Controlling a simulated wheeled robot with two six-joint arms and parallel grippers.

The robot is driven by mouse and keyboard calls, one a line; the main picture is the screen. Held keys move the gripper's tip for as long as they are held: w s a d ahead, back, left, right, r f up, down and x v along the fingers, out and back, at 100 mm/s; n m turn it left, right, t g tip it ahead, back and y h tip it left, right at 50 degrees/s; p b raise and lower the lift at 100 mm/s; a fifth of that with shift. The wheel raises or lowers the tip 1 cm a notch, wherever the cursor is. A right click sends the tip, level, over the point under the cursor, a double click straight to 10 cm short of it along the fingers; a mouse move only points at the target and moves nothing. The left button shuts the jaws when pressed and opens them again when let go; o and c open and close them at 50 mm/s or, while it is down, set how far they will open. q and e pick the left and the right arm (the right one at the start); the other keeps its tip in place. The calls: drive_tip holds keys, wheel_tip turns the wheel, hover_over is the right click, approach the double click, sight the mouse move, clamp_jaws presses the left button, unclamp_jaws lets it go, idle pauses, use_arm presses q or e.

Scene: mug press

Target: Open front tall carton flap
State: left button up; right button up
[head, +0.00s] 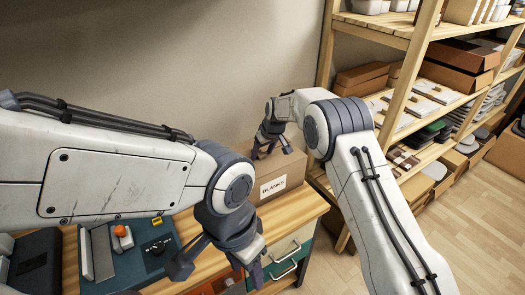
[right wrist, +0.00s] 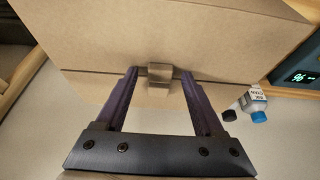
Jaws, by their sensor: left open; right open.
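The tall carton (head: 285,172) is a brown cardboard box with a white label reading "BLANKS", standing on the wooden bench. Its top looks closed in the head view. In the right wrist view its cardboard (right wrist: 150,35) fills the upper part, with a small brown tab (right wrist: 160,78) at an edge. My right gripper (head: 273,148) is at the carton's top, its open fingers (right wrist: 160,90) on either side of the tab. I cannot tell whether they touch it. My left gripper (head: 217,268) is open and empty over the bench front, away from the carton.
A blue-grey device with an orange-red button (head: 121,231) sits at the bench's left. Drawers with handles (head: 284,270) are under the bench. A wooden shelf rack (head: 405,40) stands at right. A small bottle (right wrist: 255,101) and a lit display (right wrist: 298,78) show in the right wrist view.

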drive_tip(key=shift+c, duration=0.3)
clamp_jaws()
idle(1.1)
